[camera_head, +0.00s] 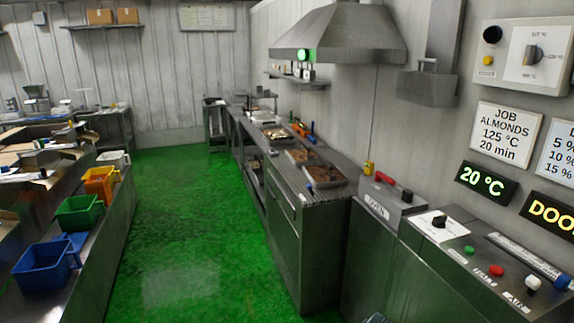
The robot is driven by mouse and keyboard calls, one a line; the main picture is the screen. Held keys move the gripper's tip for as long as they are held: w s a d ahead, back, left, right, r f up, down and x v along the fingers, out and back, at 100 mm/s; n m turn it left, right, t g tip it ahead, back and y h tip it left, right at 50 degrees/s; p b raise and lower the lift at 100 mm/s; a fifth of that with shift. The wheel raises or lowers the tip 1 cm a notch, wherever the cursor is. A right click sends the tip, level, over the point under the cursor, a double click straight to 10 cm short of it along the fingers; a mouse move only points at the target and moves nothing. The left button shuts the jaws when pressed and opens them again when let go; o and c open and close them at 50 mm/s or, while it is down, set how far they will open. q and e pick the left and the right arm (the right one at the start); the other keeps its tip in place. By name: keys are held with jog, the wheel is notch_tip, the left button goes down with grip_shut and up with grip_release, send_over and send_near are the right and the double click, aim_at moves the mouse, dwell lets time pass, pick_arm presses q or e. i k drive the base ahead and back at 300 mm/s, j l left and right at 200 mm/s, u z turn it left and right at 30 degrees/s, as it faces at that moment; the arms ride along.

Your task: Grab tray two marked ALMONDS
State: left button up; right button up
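Several shallow metal trays with contents stand in a row on the steel counter (345,192) along the right wall. The nearest tray (324,176) holds brown pieces. A second tray (301,156) with similar brown contents lies just behind it. A farther tray (277,134) holds paler contents. I cannot read any label on the trays, so I cannot tell which is marked ALMONDS. A wall card (505,133) reads JOB ALMONDS, 125 °C, 20 min. Neither of my grippers shows.
A control panel (455,248) with buttons and a grey box (388,206) with a red handle stand at the right. A hood (340,35) hangs over the counter. Blue (42,268), green (80,213) and orange (99,184) bins line the left bench. The green floor (185,240) between is clear.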

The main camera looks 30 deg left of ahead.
aim_at(325, 174)
jog(key=i+j, duration=0.15)
jog(key=j, duration=0.3)
jog(key=i+j, duration=0.1)
jog(key=j, duration=0.35)
jog(key=i+j, duration=0.15)
jog(key=j, duration=0.35)
jog(key=i+j, duration=0.1)
jog(key=j, duration=0.35)
jog(key=i+j, duration=0.15)
jog(key=j, duration=0.3)
jog(key=i+j, duration=0.1)
jog(key=j, duration=0.35)
jog(key=i+j, duration=0.15)
jog(key=j, duration=0.3)
jog(key=i+j, duration=0.1)
jog(key=j, duration=0.4)
